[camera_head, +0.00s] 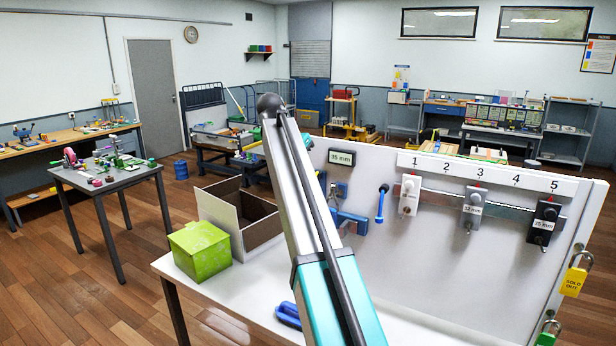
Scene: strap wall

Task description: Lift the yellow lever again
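I see no yellow lever in the head view. The upright grey panel (455,262) stands on the white table, and my arm crosses in front of its left part. A blue-handled lever (381,203) and a blue bracket (350,222) are on the panel just right of my arm. A white unit (409,195), a grey unit (473,210) and a black unit (543,222) hang under a numbered strip (490,176). My arm rises from the bottom middle. My gripper's fingers do not show.
A lime-green box (200,255) and an open cardboard box (243,212) stand left of my arm on the white table (240,293). A blue object (288,314) lies near its front. A yellow padlock (574,281) hangs at the panel's right edge.

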